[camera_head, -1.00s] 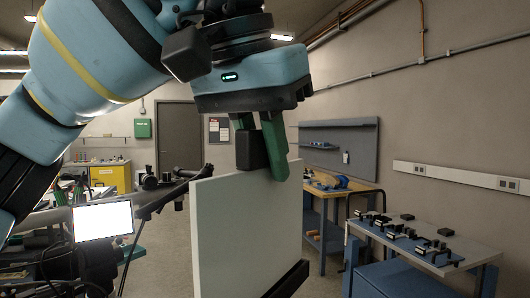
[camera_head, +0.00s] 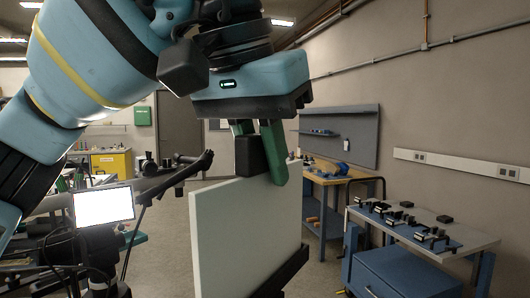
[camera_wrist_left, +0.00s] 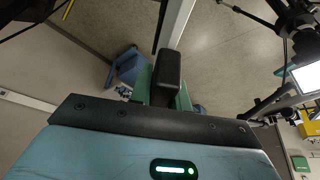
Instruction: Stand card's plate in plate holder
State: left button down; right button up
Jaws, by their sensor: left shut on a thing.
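A pale grey-white square plate (camera_head: 240,235) hangs upright below my left gripper (camera_head: 262,160). The green and black fingers are shut on its top edge. In the left wrist view the plate (camera_wrist_left: 179,22) shows as a thin pale strip beyond the fingers (camera_wrist_left: 166,85). A dark bar (camera_head: 284,274) lies along the plate's lower right edge; I cannot tell what it is. The plate's bottom is cut off by the picture. I cannot make out the card or identify the plate holder. My right gripper is not seen.
A wooden-topped workbench (camera_head: 335,178) is behind. At left are a lit monitor (camera_head: 103,206) and a dark jointed arm (camera_head: 180,178). Floor between is open.

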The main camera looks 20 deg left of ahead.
aim_at(258, 134)
pick_arm(q)
jog(key=shift+f, duration=0.1)
dwell(0.3)
jog(key=c, duration=1.3)
grip_release()
jog(key=shift+o, duration=0.7)
jog(key=o, duration=0.4)
jog(key=shift+v, duration=2.55)
jog(key=d+v, duration=0.1)
jog(key=v, duration=0.6)
jog(key=shift+a+r, duration=0.4)
jog(key=shift+a, duration=0.1)
